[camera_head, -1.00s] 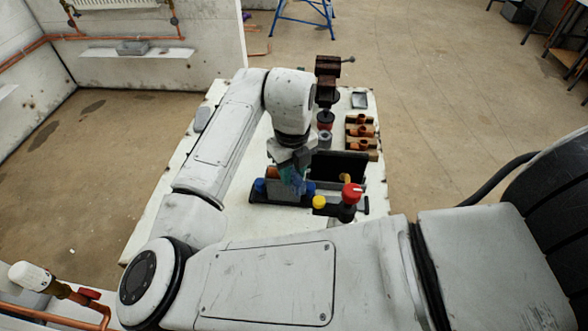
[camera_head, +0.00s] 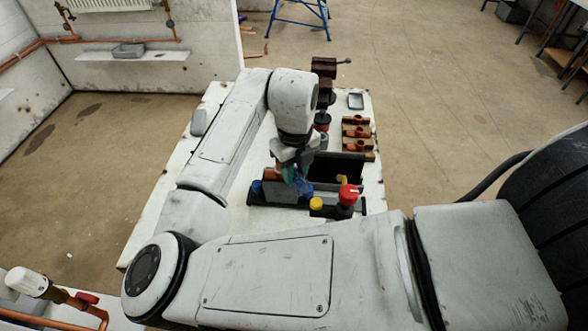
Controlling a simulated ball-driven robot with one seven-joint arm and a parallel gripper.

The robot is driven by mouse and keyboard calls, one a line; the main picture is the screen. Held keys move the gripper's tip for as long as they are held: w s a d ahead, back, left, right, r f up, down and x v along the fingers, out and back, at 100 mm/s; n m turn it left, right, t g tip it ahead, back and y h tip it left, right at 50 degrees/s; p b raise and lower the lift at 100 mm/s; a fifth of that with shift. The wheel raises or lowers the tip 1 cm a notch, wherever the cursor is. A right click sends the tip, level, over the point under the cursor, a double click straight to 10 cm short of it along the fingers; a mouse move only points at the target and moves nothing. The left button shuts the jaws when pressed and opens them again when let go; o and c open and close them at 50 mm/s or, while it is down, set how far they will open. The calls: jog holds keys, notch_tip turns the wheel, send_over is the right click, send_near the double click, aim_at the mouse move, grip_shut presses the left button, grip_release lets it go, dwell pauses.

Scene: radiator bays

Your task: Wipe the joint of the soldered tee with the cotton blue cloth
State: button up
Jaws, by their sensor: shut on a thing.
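My gripper (camera_head: 295,168) is over the white workbench, above the dark rack along its front. It is shut on the blue cloth (camera_head: 301,185), which hangs just over the rack and hides part of it. Copper-coloured pieces show at the rack, one left of the cloth (camera_head: 271,173) and one to its right (camera_head: 342,179). I cannot tell whether either is the soldered tee, or whether the cloth touches anything. Several copper fittings (camera_head: 356,132) sit on wooden blocks at the right of the bench.
A dark upright panel (camera_head: 338,167) stands behind the rack. A red-topped item (camera_head: 348,195) and a yellow one (camera_head: 316,204) are at its right. A brown vise (camera_head: 324,67) stands at the bench's far end. Bare bench (camera_head: 165,205) lies to the left.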

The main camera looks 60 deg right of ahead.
jog(key=shift+w+a, duration=0.1)
jog(key=shift+a, duration=0.05)
jog(key=shift+w+a, duration=0.3)
jog(key=shift+a, duration=0.15)
jog(key=shift+s+d, duration=0.2)
jog(key=shift+d, duration=0.1)
dwell(0.4)
dwell(0.4)
jog(key=shift+s+a, duration=0.35)
jog(key=shift+s, duration=0.2)
jog(key=shift+s+a, duration=0.3)
jog(key=shift+s, duration=0.25)
jog(key=shift+r+p, duration=1.9)
jog(key=shift+r, duration=1.15)
